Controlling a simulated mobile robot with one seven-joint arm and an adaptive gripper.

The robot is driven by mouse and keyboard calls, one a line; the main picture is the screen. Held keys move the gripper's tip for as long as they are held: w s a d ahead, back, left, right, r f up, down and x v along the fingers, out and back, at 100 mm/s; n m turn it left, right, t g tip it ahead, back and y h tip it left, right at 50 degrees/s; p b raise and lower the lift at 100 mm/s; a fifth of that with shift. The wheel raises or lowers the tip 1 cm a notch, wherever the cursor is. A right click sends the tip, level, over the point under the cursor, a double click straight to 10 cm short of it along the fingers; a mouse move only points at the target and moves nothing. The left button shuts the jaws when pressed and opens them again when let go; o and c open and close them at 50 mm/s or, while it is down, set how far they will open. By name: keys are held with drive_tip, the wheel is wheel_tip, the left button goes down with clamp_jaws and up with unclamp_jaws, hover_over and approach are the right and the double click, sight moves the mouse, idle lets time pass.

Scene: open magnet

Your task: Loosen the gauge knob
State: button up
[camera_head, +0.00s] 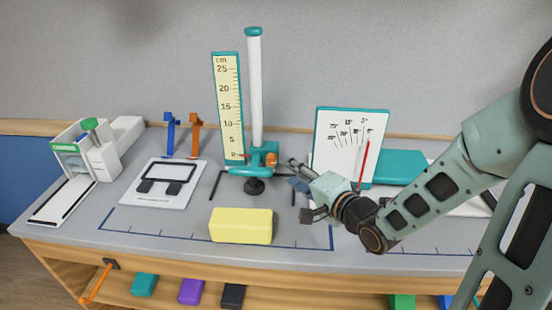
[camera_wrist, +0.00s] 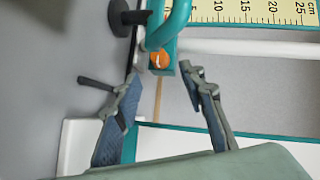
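The gauge is a white post (camera_head: 255,90) with a teal cap and a teal carriage (camera_head: 262,153) near its foot, beside a yellow cm ruler (camera_head: 228,105). Its small orange knob (camera_head: 271,159) sits on the right side of the carriage. In the wrist view the knob (camera_wrist: 160,60) lies just beyond the fingertips, roughly between them. My gripper (camera_head: 297,186) is to the right of the knob, its fingers apart with nothing between them. The open fingers also show in the wrist view (camera_wrist: 164,76). I see no contact with the knob.
A yellow block (camera_head: 241,225) lies in front of the gauge. A white angle board (camera_head: 347,145) with a red pointer stands behind my gripper. A white plate with a black frame (camera_head: 164,183) and blue and orange stands (camera_head: 195,135) are to the left.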

sight(272, 161)
drive_tip(key=b+x, duration=0.2)
drive_tip(key=x, duration=0.6)
drive_tip(key=shift+w+a, duration=0.1)
clamp_jaws()
drive_tip(key=shift+r+p, duration=0.1)
drive_tip(key=shift+p, duration=0.2)
drive_tip(key=shift+a+r+n+g+h+p, duration=0.15)
drive_tip(key=shift+n+g+h+p, duration=0.15)
drive_tip(key=shift+n+h+p, duration=0.3)
drive_tip(key=shift+a+n+g+h, duration=0.1)
drive_tip(key=shift+n+g+h, duration=0.4)
drive_tip(key=shift+n+h, duration=0.6)
